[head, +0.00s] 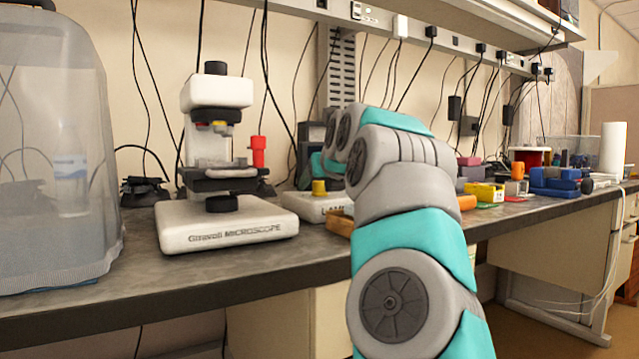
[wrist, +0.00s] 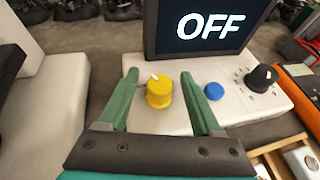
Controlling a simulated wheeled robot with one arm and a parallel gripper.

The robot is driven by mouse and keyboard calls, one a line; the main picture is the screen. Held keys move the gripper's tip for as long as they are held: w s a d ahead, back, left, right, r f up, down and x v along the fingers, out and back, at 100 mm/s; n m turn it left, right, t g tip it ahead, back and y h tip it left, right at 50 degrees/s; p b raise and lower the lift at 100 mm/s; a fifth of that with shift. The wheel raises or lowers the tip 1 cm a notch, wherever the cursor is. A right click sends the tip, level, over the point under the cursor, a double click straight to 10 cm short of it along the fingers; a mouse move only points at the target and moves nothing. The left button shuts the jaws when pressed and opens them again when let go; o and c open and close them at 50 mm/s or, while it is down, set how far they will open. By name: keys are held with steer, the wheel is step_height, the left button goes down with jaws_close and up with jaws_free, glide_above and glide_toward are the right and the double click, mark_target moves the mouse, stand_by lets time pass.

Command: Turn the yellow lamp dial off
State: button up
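The yellow dial (wrist: 159,93) sits on a white control box (wrist: 150,119), with a small white marker at its upper left edge. It also shows in the head view (head: 319,187), left of my arm. My gripper (wrist: 159,75) is open, its two green fingers on either side of the dial in the wrist view. Gaps show between the fingers and the dial; I cannot tell their height relative to it. A dark screen (wrist: 207,27) behind the dial reads "OFF". In the head view my arm hides most of the gripper.
A blue button (wrist: 214,91) and a black knob (wrist: 262,78) are right of the dial. A white microscope (head: 222,225) stands left of the box. A wooden tray (wrist: 284,152) lies at the lower right. A covered case (head: 55,150) fills the bench's left end.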

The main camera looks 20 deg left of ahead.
jaws_close()
stand_by(0.3)
steer(key=shift+w, duration=0.1)
steer(key=shift+d+f+g, duration=0.15)
steer(key=shift+g, duration=0.15)
steer(key=shift+n+y, duration=0.3)
steer(key=shift+n+g+y, duration=0.4)
steer(key=shift+n, duration=0.3)
steer(key=shift+g+y+p, duration=0.3)
steer(key=shift+g+y, duration=0.1)
steer(key=shift+n, duration=0.4)
